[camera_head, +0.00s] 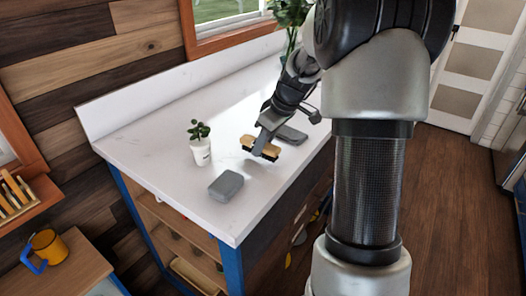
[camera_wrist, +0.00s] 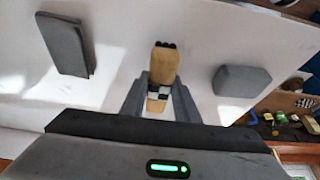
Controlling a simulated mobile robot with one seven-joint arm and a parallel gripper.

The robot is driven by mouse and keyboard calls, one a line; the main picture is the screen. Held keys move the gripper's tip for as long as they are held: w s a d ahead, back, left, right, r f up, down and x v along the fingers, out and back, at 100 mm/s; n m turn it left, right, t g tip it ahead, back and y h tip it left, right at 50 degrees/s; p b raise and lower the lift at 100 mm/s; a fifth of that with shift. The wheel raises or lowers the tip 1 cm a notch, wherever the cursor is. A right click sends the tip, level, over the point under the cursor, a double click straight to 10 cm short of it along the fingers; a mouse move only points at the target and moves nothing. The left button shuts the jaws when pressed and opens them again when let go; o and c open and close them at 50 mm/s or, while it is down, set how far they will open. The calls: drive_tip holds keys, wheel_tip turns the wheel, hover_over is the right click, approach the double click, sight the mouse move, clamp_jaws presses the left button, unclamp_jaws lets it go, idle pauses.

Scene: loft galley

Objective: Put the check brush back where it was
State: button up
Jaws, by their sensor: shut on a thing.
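The check brush (camera_head: 261,147) has a light wooden body and dark bristles. In the wrist view the brush (camera_wrist: 164,68) shows a black-and-white check band at its middle, between my fingers. My gripper (camera_head: 259,143) is shut on the brush over the white counter (camera_head: 152,145). In the wrist view my gripper (camera_wrist: 158,95) has one finger on each side of the check band. The brush looks close to the counter top, but I cannot tell whether it touches it.
A grey block (camera_head: 226,186) lies near the counter's front edge. A flat dark grey thing (camera_head: 291,135) lies just behind my gripper. A small plant in a white pot (camera_head: 201,152) stands to the left. Bare counter lies between the pot and the brush.

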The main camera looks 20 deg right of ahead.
drive_tip(key=shift+f, duration=1.1)
drive_tip(key=shift+f, duration=0.15)
drive_tip(key=o, duration=0.9)
drive_tip(key=shift+o, duration=0.2)
drive_tip(key=v, duration=1.2)
